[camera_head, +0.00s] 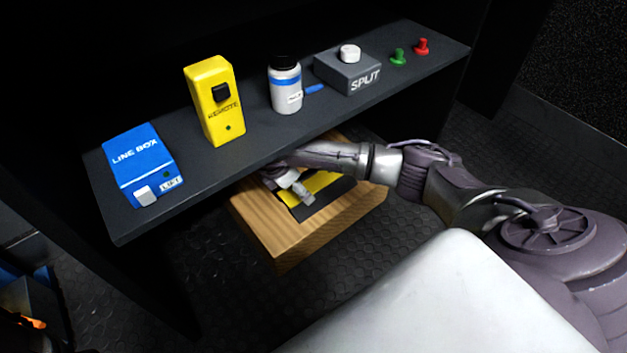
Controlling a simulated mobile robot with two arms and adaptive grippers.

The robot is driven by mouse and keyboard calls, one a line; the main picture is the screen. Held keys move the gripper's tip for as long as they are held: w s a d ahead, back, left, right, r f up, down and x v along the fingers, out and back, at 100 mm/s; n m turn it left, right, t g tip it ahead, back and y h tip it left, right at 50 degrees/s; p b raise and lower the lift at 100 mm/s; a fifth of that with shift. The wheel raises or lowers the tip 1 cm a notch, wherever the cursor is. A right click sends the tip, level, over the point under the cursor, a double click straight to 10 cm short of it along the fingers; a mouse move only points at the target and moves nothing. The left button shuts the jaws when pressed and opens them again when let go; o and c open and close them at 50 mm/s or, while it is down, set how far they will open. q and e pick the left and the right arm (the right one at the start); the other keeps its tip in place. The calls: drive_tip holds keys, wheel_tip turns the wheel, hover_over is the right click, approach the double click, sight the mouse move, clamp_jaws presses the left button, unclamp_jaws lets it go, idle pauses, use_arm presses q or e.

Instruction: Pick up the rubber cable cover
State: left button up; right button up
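The rubber cable cover (343,187) is a flat black piece with a yellow band. It lies on a wooden block (285,247) under the dark shelf's front edge. My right arm reaches in from the right, above the block. Its gripper (290,187) points down over the left part of the cover. One grey finger shows in front of the yellow band. The shelf edge and the arm hide part of the gripper, so I cannot tell its opening or whether it touches the cover. My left gripper is not in view.
The dark shelf (245,158) overhangs the block. On it stand a blue line box (140,158), a yellow remote (212,98), a white bottle (286,88), a grey split box (346,70), a green peg (398,56) and a red peg (421,46).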

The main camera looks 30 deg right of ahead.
sight(318, 179)
drive_tip(key=shift+w+d, duration=0.1)
drive_tip(key=shift+d, duration=1.05)
drive_tip(key=d+b, duration=0.1)
drive_tip(key=d, duration=0.1)
drive_tip(key=d+f+b, duration=0.1)
drive_tip(key=d+b, duration=0.1)
drive_tip(key=shift+w+d, duration=0.15)
drive_tip(key=shift+d, duration=0.05)
drive_tip(key=shift+d+f, duration=0.1)
drive_tip(key=shift+f, duration=0.05)
clamp_jaws()
